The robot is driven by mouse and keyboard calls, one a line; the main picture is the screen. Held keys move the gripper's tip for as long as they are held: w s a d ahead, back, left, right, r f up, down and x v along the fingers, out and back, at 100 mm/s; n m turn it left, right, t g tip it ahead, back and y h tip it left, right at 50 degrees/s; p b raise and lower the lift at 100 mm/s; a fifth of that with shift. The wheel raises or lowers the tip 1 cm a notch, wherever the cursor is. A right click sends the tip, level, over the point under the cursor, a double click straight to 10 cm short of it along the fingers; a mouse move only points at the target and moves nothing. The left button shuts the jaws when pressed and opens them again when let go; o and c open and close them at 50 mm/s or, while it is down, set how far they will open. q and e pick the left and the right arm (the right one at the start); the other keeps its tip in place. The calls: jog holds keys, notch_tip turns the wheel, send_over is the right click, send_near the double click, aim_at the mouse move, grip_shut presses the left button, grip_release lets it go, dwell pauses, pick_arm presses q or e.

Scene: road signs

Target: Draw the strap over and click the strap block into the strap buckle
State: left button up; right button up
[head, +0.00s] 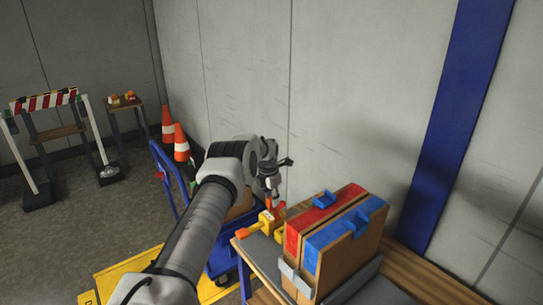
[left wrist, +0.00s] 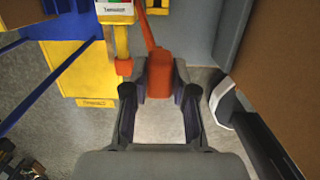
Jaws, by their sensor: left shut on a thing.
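My left gripper (head: 268,190) is at the far left corner of a grey-topped bench, its fingers pointing down. In the left wrist view its fingers (left wrist: 160,88) are closed on an orange-red block, which I take as the strap block (left wrist: 160,72). A thin orange strip, likely the strap (left wrist: 148,30), runs up from the block. A yellow fitting (head: 266,222) with an orange end sits just below the gripper. It also shows in the left wrist view (left wrist: 121,42), beside the held block. I cannot tell which part is the strap buckle. My right gripper is out of view.
A red-topped box (head: 322,214) and a blue-topped box (head: 345,232) stand upright on the bench, close right of the gripper, with blue brackets on top. A blue trolley (head: 167,180), traffic cones (head: 181,145) and a striped barrier (head: 45,101) are behind left. A wall is behind.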

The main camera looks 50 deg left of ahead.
pick_arm(q)
notch_tip(320, 180, up, 21)
jog(key=d+p, duration=0.3)
jog(key=p, duration=1.2)
jog(key=s+d+m+g+b, duration=0.1)
jog(key=s+d+m+g, duration=0.15)
jog(key=d+m, duration=3.9)
jog(key=w+d+f+n+b, duration=0.1)
jog(key=w+f+b, duration=0.1)
jog(key=f+b, duration=0.6)
jog(key=w+d+f+n+b, duration=0.2)
jog(key=f+b, duration=0.7)
jog(key=f, duration=0.7)
jog(key=w+d+f+n+b, duration=0.2)
jog(key=f+b, duration=0.6)
jog(key=f, duration=0.4)
jog(key=shift+w+d+n+b, duration=0.2)
jog(key=shift+w+n+b, duration=0.1)
jog(key=shift+w, duration=0.55)
jog(key=shift+f+b, duration=0.35)
jog(key=shift+f, duration=0.2)
